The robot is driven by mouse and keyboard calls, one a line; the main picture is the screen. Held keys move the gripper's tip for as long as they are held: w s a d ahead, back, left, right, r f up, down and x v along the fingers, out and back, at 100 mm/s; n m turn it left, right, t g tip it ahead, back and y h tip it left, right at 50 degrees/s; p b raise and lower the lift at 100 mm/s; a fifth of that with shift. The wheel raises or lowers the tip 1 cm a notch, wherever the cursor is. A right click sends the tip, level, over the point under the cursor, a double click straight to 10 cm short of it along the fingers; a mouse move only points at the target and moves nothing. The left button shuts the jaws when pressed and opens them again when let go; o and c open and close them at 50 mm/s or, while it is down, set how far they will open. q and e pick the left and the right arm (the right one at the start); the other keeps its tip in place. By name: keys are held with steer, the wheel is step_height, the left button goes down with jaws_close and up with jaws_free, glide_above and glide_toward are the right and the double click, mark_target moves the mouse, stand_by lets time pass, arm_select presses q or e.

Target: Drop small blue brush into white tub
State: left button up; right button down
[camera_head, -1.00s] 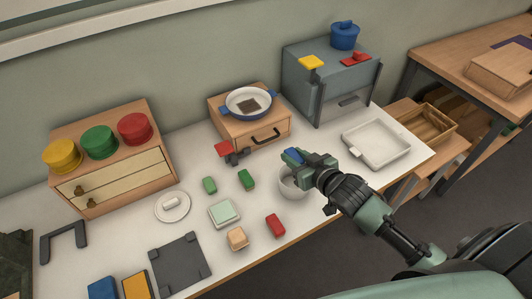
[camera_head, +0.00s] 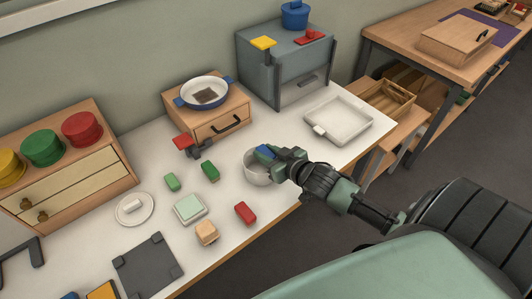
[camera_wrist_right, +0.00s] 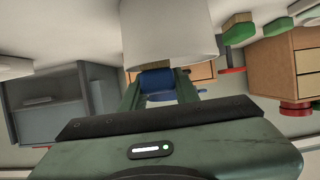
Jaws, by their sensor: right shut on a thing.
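The white tub (camera_head: 253,173) stands on the white table near its front edge, and its body fills the top middle of the right wrist view (camera_wrist_right: 168,32). My right gripper (camera_head: 275,154) is shut on the small blue brush (camera_head: 265,151), which shows as a blue block between the fingers in the right wrist view (camera_wrist_right: 157,86). The brush is over the tub's far right rim in the head view. The gripper and arm hide part of the tub's right side. I cannot tell whether brush and tub touch. My left gripper is not in view.
A wooden drawer box (camera_head: 222,126) carries a pan (camera_head: 205,92). A white tray (camera_head: 340,120) is at the right.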

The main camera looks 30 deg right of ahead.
mark_target(270, 156)
steer(key=c, duration=1)
jaws_free()
steer(key=shift+o, duration=0.2)
steer(key=v, duration=0.7)
steer(key=shift+s, duration=0.4)
steer(key=shift+r, duration=0.1)
